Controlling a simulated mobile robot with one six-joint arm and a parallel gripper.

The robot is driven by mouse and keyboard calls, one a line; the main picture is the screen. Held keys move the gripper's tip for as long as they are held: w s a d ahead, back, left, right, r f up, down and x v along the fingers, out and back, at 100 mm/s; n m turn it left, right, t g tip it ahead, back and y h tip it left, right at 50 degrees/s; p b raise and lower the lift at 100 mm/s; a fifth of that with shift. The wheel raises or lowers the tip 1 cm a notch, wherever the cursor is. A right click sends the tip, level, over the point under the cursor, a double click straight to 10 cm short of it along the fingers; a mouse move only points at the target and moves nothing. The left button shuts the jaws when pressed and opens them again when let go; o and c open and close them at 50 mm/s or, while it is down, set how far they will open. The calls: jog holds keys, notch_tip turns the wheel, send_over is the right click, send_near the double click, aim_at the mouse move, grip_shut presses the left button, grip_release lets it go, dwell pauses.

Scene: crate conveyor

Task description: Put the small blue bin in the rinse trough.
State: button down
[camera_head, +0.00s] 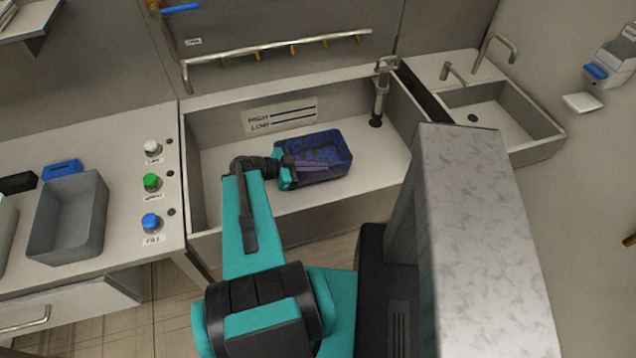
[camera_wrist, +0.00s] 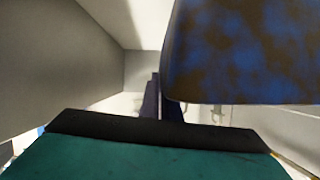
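The small blue bin (camera_head: 334,144), mottled with dark brown patches, is inside the rinse trough (camera_head: 360,193), left of the standpipe. I cannot tell whether it rests on the trough floor. My gripper (camera_head: 312,165) reaches in from the left, its fingers along the bin's near wall, close together and seemingly shut on that wall. In the wrist view the bin (camera_wrist: 240,55) fills the upper right as a large curved wall. My fingers (camera_wrist: 160,100) show beside and below its edge; their tips are partly hidden.
A standpipe (camera_head: 381,90) stands at the trough's right end; a spray pipe (camera_head: 275,46) crosses behind. On the left counter are a grey bin (camera_head: 68,218), a blue block (camera_head: 62,169) and white, green and blue buttons (camera_head: 152,183). A small sink (camera_head: 500,115) is at right.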

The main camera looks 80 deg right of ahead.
jog(key=shift+f+b, duration=0.4)
jog(key=shift+f, duration=0.35)
jog(key=shift+a+f, duration=0.1)
jog(key=shift+f, duration=0.25)
jog(key=shift+f, duration=0.1)
jog(key=shift+f+p, duration=0.85)
jog(key=shift+f, duration=0.95)
jog(key=c, duration=2)
grip_release()
jog(key=b+v, duration=0.3)
jog(key=v, duration=0.9)
